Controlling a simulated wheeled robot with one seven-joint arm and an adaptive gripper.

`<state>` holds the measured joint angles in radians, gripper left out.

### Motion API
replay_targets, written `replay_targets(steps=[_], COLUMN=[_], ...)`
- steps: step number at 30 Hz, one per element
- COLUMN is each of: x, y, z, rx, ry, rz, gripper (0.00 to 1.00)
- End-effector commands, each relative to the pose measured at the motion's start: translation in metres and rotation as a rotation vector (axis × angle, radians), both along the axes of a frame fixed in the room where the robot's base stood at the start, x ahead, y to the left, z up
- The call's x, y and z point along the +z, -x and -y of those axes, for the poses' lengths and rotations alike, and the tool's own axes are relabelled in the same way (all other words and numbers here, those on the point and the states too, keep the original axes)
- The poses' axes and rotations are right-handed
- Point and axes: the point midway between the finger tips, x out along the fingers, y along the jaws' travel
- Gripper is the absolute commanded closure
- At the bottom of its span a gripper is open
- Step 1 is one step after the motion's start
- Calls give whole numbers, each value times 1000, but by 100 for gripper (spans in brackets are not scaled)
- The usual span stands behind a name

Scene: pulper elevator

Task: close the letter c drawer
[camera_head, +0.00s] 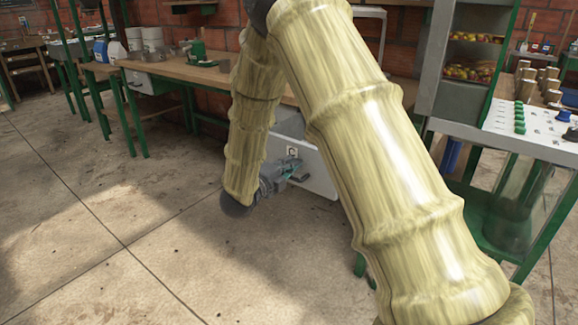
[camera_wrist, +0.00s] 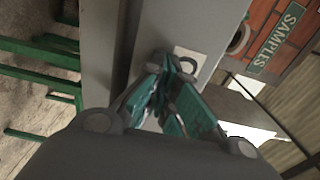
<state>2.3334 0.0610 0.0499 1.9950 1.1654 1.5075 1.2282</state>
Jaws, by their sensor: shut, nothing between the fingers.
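The drawer (camera_head: 318,174) with a small C label (camera_head: 292,152) is below the wooden bench in the head view. It stands out from under the bench top, and its grey inside shows above the front. A dark handle (camera_head: 299,178) is on its front. My gripper (camera_head: 286,165) is at the left part of the drawer front, close to the label and handle. In the wrist view my gripper (camera_wrist: 170,78) is shut and empty, its teal fingers in front of the drawer's grey face and the pale label (camera_wrist: 189,60). I cannot tell whether the fingertips touch the face.
The wooden bench (camera_head: 180,70) runs along the brick wall, with green legs below. A green-framed stand (camera_head: 530,145) is at the right. A SAMPLES sign (camera_wrist: 280,37) shows in the wrist view. The floor at the left (camera_head: 80,220) is clear.

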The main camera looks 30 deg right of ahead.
Motion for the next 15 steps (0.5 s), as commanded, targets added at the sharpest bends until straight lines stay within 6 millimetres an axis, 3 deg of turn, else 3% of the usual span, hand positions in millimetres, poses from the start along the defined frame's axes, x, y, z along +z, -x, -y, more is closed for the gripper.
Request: replay_targets(steps=[8, 15], x=[0, 0], y=[-18, -43], z=[47, 108], rx=[-4, -6], ry=[0, -1], rz=[1, 3], gripper=[100, 100])
